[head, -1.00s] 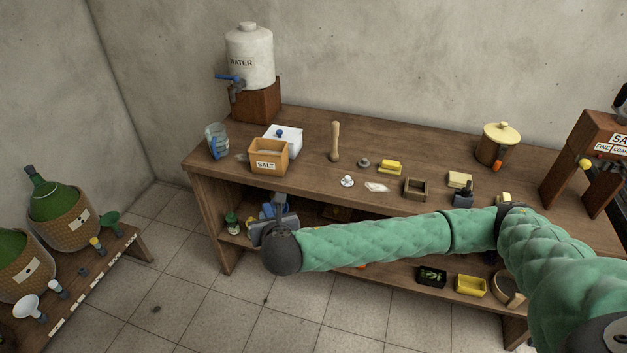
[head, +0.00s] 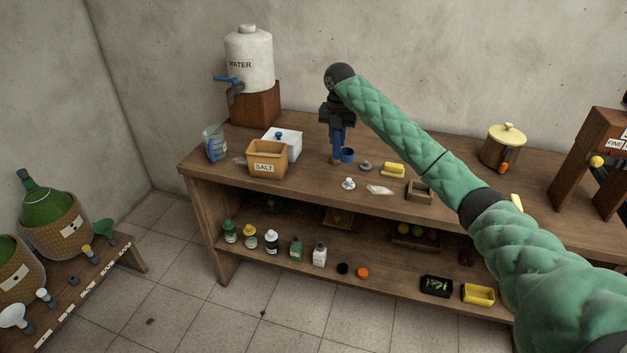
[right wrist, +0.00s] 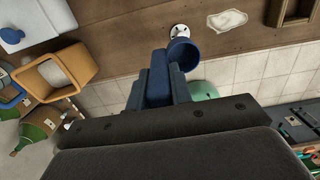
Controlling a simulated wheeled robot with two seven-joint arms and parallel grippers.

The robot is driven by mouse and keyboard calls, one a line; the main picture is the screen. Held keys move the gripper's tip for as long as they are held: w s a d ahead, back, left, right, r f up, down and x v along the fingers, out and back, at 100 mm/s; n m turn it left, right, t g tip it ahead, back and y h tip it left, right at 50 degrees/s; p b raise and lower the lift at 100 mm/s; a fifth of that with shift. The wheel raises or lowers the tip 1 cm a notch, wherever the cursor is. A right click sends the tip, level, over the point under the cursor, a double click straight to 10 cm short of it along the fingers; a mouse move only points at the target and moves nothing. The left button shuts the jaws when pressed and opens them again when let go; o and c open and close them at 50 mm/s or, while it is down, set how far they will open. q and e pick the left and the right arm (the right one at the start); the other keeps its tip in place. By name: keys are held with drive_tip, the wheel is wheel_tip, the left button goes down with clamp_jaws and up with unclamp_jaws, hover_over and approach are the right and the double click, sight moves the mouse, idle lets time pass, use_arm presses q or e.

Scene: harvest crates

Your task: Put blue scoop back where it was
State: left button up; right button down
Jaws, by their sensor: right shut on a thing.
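My right gripper (head: 339,143) is shut on the blue scoop and holds it upright-looking above the tabletop, to the right of the salt box. The scoop's round blue cup (head: 347,155) shows just right of the fingers. The wooden salt box (head: 267,163) stands open on the table's left part and also shows in the right wrist view (right wrist: 60,72). My left gripper is not in view.
A white box with a blue knob (head: 285,141) stands behind the salt box, a clear jug (head: 214,143) to its left. A wooden pestle is mostly hidden behind my gripper. Small items, including a yellow block (head: 393,169), lie to the right. Several bottles line the shelf below.

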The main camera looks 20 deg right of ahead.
drive_tip(key=shift+w+d+r+g, duration=0.1)
drive_tip(key=shift+w+d+g, duration=0.15)
drive_tip(key=shift+d, duration=0.3)
drive_tip(key=shift+w+a+f+p, duration=1.15)
drive_tip(key=shift+a+f, duration=0.35)
drive_tip(key=shift+f, duration=0.1)
drive_tip(key=shift+w+a+f+p, duration=1)
drive_tip(key=shift+w+a+f, duration=0.15)
drive_tip(key=shift+a+f, duration=0.4)
drive_tip(key=shift+w+a+f+p, duration=1.15)
drive_tip(key=shift+a+f, duration=0.25)
drive_tip(key=shift+f, duration=0.3)
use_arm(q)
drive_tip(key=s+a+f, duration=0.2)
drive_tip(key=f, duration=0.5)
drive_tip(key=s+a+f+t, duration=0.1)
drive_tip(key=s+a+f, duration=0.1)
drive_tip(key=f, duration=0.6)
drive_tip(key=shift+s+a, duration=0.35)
use_arm(e)
drive_tip(key=shift+f, duration=0.6)
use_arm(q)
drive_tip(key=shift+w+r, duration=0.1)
use_arm(e)
drive_tip(key=c, duration=1.3)
unclamp_jaws()
drive_tip(key=shift+o, duration=0.2)
